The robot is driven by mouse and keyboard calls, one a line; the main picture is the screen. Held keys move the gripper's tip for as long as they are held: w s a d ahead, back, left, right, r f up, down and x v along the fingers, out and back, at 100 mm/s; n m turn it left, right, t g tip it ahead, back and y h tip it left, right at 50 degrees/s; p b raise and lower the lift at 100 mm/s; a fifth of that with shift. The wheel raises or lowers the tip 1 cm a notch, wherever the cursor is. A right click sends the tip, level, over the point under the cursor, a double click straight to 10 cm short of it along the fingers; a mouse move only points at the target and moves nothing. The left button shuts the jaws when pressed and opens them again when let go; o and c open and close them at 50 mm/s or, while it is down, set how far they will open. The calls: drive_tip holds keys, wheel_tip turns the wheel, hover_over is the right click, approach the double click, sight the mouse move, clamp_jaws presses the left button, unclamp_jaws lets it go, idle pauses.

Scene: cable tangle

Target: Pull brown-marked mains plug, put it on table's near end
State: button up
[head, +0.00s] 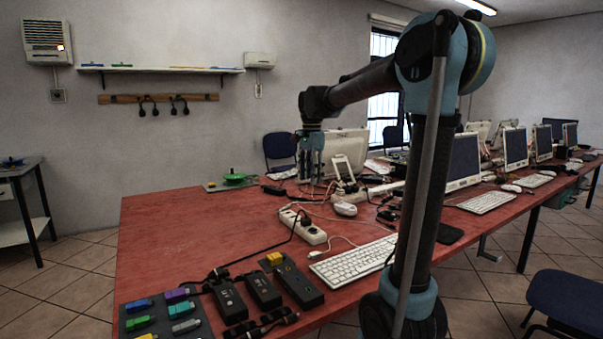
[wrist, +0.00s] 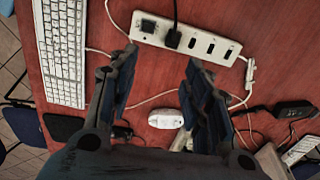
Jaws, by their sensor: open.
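A white power strip (head: 302,226) lies on the red table (head: 175,225), and it also shows at the top of the wrist view (wrist: 205,47). One black plug (wrist: 173,39) sits in the strip, with its black cable running up out of the wrist view. A dark square piece (wrist: 148,26) is at the strip's left end. I cannot make out a brown mark on either. My gripper (wrist: 162,60) is open and empty, its fingers below the strip in the wrist view. In the head view my gripper (head: 312,160) hangs above the table, beyond the strip.
A white keyboard (head: 355,258) lies right of the strip, and a white mouse (wrist: 166,118) is below it in the wrist view. Black boxes (head: 263,290) and a tray of coloured pieces (head: 165,312) occupy the near end. The table's left side is clear.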

sight(305, 218)
drive_tip(key=shift+m, duration=0.3)
drive_tip(key=f, duration=0.5)
drive_tip(key=w+a+f, duration=0.1)
drive_tip(key=f, duration=0.5)
drive_tip(key=w+a+f, duration=0.1)
drive_tip(key=f, duration=0.5)
drive_tip(key=shift+w+a, duration=0.1)
drive_tip(key=c, duration=1.1)
clamp_jaws()
